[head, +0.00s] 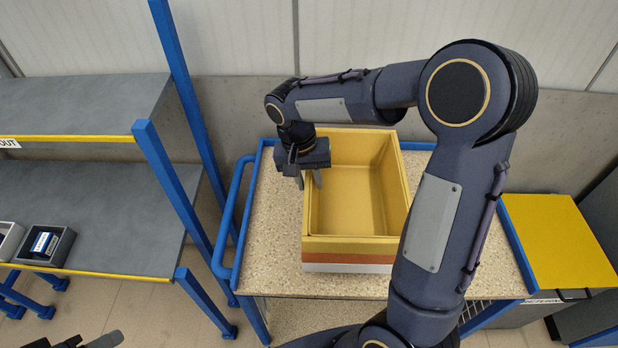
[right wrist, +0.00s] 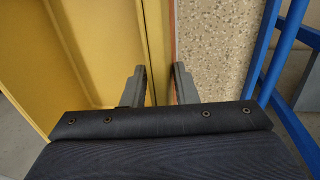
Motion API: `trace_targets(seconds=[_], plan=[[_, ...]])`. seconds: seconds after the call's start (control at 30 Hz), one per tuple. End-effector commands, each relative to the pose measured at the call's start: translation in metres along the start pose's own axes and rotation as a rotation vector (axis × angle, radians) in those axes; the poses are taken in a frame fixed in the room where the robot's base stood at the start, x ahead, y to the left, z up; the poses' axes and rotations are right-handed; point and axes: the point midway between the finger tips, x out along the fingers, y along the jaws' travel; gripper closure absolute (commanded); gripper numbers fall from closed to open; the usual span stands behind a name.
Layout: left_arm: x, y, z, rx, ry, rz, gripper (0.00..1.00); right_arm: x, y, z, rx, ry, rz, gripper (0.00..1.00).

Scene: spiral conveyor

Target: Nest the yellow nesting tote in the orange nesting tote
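The yellow nesting tote (head: 352,205) sits upright and empty on the cart. Its rim stands just above the orange nesting tote (head: 350,258), which shows as a band below it, so the yellow tote appears nested inside. A light grey band (head: 350,268) shows under the orange one. My right gripper (head: 309,180) is at the yellow tote's left wall, one finger on each side, with a gap that looks wider than the wall. The right wrist view also shows its fingers (right wrist: 160,85) straddling the yellow wall. My left gripper (head: 88,341) is open and empty at the bottom left, partly cut off.
The speckled cart top (head: 275,215) is bare around the stack, with a blue handle (head: 228,220) at left. A grey shelf rack (head: 110,205) with small bins (head: 45,246) stands at left. A yellow-topped unit (head: 560,240) stands at right. A wall is behind.

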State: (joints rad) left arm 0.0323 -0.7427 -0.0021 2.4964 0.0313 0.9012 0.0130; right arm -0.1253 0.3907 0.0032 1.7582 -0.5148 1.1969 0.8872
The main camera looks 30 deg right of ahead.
Motion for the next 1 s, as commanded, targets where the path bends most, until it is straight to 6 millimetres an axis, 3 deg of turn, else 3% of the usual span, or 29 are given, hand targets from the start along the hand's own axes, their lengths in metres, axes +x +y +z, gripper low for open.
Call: trace_targets(seconds=[0.07, 0.27, 0.6, 1.0], plan=[[0.0, 0.0, 0.0, 0.0, 0.0, 0.0, 0.54, 0.0, 0.0, 0.0, 0.0, -0.001, 0.001, 0.74], [0.0, 0.0, 0.0, 0.0, 0.0, 0.0, 0.54, 0.0, 0.0, 0.0, 0.0, -0.001, 0.0, 0.48], [0.001, 0.0, 0.0, 0.0, 0.0, 0.0, 0.54, -0.004, 0.0, 0.0, 0.0, 0.0, 0.0, 0.48], [0.004, -0.002, 0.002, 0.0, 0.0, 0.0, 0.54, -0.066, -0.001, 0.0, 0.0, 0.002, -0.001, 0.48]])
